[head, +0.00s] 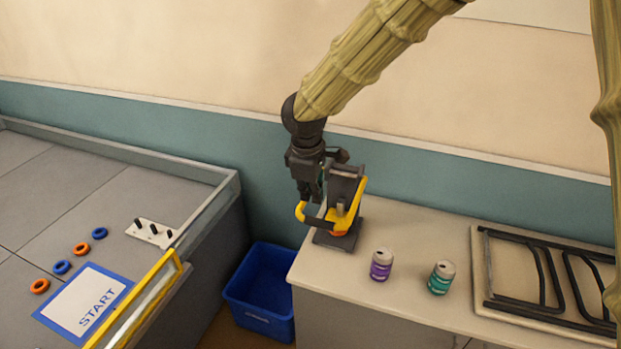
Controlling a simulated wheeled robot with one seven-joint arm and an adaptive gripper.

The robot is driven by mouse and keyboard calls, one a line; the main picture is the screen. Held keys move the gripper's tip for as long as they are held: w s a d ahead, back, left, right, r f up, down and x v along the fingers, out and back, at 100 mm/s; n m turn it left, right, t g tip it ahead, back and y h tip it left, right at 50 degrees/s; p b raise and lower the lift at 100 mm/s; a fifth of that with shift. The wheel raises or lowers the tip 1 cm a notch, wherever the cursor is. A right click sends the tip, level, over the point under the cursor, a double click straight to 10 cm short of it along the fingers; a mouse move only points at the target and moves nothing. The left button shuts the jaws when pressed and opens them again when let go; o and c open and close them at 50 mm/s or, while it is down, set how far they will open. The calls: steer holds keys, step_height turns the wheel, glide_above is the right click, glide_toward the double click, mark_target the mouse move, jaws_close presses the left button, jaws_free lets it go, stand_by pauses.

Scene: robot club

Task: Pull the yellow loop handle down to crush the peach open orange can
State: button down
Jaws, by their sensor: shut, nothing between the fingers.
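The can crusher (346,183) stands upright, dark grey, at the left end of the counter. Its yellow loop handle (301,212) is low, its loop end out to the left of the crusher. My gripper (311,198) is shut and empty, pointing down just above or beside the loop end; I cannot tell whether it touches. A little orange (340,232) shows low in the crusher, below the yellow part. It may be the orange can, but most of it is hidden, and I cannot tell its shape or any peach part.
A purple can (381,264) and a teal can (441,277) stand upright on the counter (415,225) right of the crusher. A rack with black bars (545,285) lies farther right. A blue bin (262,290) stands on the floor left of the counter, beside the walled grey field (50,195).

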mark_target(314, 219)
steer(key=shift+w+d+f+p, duration=0.15)
steer(key=shift+f+p, duration=0.3)
steer(key=shift+f, duration=0.8)
steer(key=shift+w+f+p, duration=0.25)
steer(key=shift+f+p, duration=0.2)
steer(key=shift+f, duration=0.85)
steer(key=shift+w+d+f+p, duration=0.15)
steer(key=shift+f+p, duration=0.3)
steer(key=shift+f, duration=0.8)
steer(key=shift+f, duration=0.1)
